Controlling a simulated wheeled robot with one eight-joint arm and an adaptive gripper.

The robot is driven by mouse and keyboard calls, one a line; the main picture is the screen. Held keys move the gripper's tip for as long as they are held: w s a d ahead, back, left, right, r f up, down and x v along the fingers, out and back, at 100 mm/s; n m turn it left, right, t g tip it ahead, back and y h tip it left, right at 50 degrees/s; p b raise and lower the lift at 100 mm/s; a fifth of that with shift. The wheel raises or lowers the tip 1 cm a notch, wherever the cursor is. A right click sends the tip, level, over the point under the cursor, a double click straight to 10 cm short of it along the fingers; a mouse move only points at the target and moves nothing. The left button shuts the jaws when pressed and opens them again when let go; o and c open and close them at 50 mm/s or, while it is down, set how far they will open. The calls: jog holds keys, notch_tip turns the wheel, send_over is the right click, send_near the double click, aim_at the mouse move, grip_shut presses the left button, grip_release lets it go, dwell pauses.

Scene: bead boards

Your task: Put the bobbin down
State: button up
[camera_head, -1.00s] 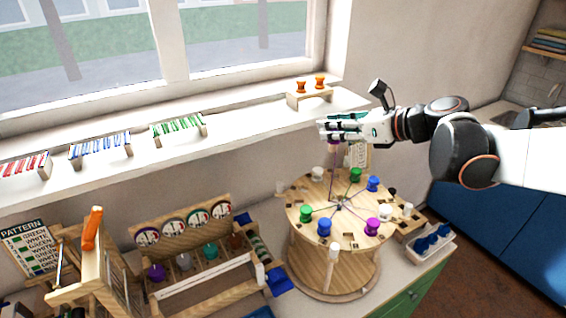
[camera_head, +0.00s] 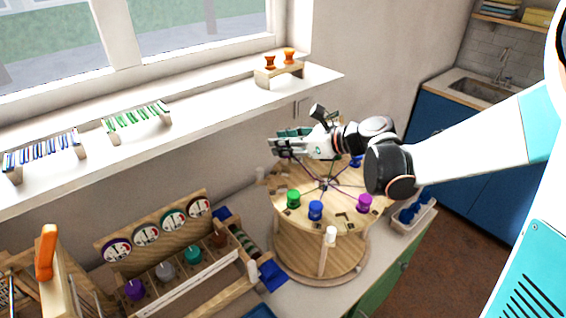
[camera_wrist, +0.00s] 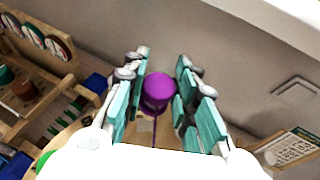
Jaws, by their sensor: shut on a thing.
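My gripper (camera_head: 276,147) is over the back left part of the round wooden braiding stand (camera_head: 330,260). In the wrist view, the fingers of my gripper (camera_wrist: 159,85) are shut on a purple bobbin (camera_wrist: 157,92). A thread runs down from the bobbin. In the head view my fingers hide most or all of it. Threads from the bobbins meet at the centre. My arm hides the stand's back right part.
A wooden rack (camera_head: 170,290) with coloured bobbins and dials stands left of the braiding stand. The window sill (camera_head: 210,95) holds a small block with two orange bobbins (camera_head: 289,56). A white tray (camera_head: 420,222) with blue things is at the right. A pattern card (camera_wrist: 292,148) shows in the wrist view.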

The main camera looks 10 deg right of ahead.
aim_at(285, 163)
jog(key=shift+f+b, duration=0.8)
jog(key=shift+f, duration=2.25)
jog(key=shift+f, duration=0.15)
jog(key=o, duration=0.8)
jog(key=shift+r, duration=0.25)
jog(key=p+v, duration=0.2)
jog(key=v, duration=1)
jog(key=shift+s+f, duration=0.1)
jog(key=shift+a+p, duration=0.1)
jog(key=shift+p, duration=0.2)
